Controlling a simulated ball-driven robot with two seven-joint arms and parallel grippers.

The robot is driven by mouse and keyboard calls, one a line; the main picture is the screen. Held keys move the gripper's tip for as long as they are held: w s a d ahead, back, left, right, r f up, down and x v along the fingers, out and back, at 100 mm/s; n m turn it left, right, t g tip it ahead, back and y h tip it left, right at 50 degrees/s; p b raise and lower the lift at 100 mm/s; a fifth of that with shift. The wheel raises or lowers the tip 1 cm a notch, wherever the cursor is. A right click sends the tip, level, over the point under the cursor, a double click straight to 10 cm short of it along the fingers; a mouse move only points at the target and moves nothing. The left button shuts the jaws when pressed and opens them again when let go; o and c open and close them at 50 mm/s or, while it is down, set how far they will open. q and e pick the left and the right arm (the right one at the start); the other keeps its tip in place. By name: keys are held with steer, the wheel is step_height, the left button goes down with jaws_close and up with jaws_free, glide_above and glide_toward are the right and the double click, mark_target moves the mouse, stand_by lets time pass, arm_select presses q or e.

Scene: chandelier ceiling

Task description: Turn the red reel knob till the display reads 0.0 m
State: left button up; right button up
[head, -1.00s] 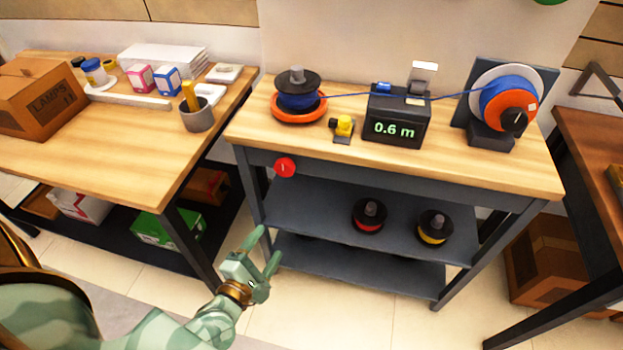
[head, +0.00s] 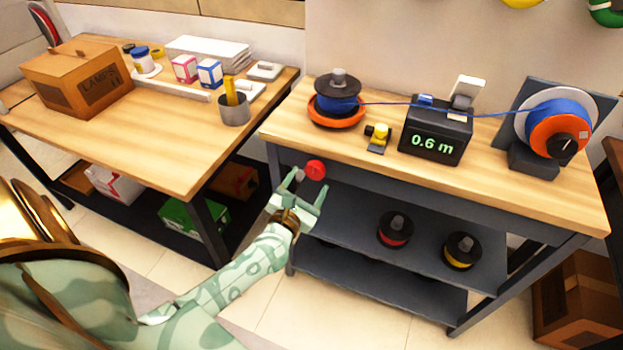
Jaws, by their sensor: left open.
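The red reel knob (head: 316,169) sits on the front edge of the workbench, below the orange-based reel of blue cable (head: 337,103). The display (head: 432,144) on the dark box reads 0.6 m. The blue cable runs from that reel past the box to an orange and white reel (head: 558,132) at the right. My left gripper (head: 310,184) is open, its fingertips just below and left of the knob in the picture. I cannot tell whether they touch it. My right gripper is not in view.
A yellow part (head: 378,136) stands on the bench between reel and display. Red and yellow spools (head: 394,231) lie on the shelf below. A second table (head: 150,150) at the left holds a cardboard box (head: 76,78) and a pen cup (head: 234,112).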

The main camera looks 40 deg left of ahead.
arm_select(q)
steer(key=shift+x, duration=1.3)
steer(key=c, duration=1)
steer(key=shift+m, duration=0.3)
